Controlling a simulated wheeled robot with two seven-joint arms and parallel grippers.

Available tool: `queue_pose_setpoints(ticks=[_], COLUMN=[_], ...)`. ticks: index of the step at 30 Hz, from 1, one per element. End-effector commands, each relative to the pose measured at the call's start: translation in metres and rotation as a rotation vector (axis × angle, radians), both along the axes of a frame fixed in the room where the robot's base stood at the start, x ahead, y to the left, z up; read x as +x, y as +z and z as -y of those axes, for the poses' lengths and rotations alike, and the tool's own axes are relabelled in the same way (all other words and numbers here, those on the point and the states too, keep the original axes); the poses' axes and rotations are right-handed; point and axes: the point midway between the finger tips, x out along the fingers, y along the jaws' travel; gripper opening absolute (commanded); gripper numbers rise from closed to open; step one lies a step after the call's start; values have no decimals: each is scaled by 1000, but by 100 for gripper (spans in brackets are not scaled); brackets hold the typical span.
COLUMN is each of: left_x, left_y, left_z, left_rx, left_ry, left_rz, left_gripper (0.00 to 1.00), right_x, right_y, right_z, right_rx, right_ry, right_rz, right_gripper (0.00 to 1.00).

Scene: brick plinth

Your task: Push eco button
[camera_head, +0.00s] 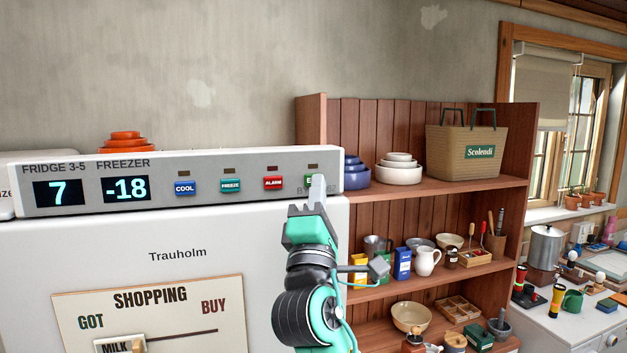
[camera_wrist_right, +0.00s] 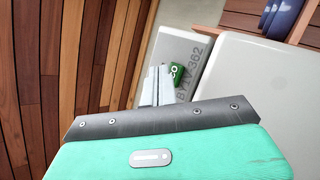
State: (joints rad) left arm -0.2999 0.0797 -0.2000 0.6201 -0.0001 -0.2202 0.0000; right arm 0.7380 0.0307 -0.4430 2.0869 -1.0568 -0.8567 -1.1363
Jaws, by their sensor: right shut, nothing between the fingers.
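The green eco button (camera_head: 308,183) is the rightmost of the buttons on the fridge's white control panel (camera_head: 215,200). My right gripper (camera_head: 318,185) is shut and empty, with its fingertips in front of the panel's right end, covering most of the button. In the right wrist view the green button (camera_wrist_right: 177,75), with the letters "CO" showing, is just right of the shut fingertips (camera_wrist_right: 157,84). I cannot tell whether the fingertips touch it. The small indicator above it looks dark. My left gripper is not in view.
Blue COOL (camera_head: 185,188), teal FREEZE (camera_head: 230,185) and red ALARM (camera_head: 273,183) buttons sit left on the same panel. Displays read 7 and -18. A wooden shelf (camera_head: 430,190) with bowls, jugs and a basket (camera_head: 465,152) stands close to the right.

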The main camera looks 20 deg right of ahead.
Motion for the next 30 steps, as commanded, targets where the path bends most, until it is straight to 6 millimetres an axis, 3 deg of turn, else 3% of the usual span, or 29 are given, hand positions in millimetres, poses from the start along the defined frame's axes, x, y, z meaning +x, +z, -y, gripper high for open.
queue_pose_setpoints(ticks=[18, 30], left_x=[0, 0], left_y=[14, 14], left_z=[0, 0], left_rx=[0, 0], left_ry=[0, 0], left_rz=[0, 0], left_gripper=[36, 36], right_x=[-56, -57], right_y=[1, -5], right_z=[2, 3], right_rx=[0, 11], right_ry=[1, 8], right_rz=[0, -11], right_gripper=[0, 0])
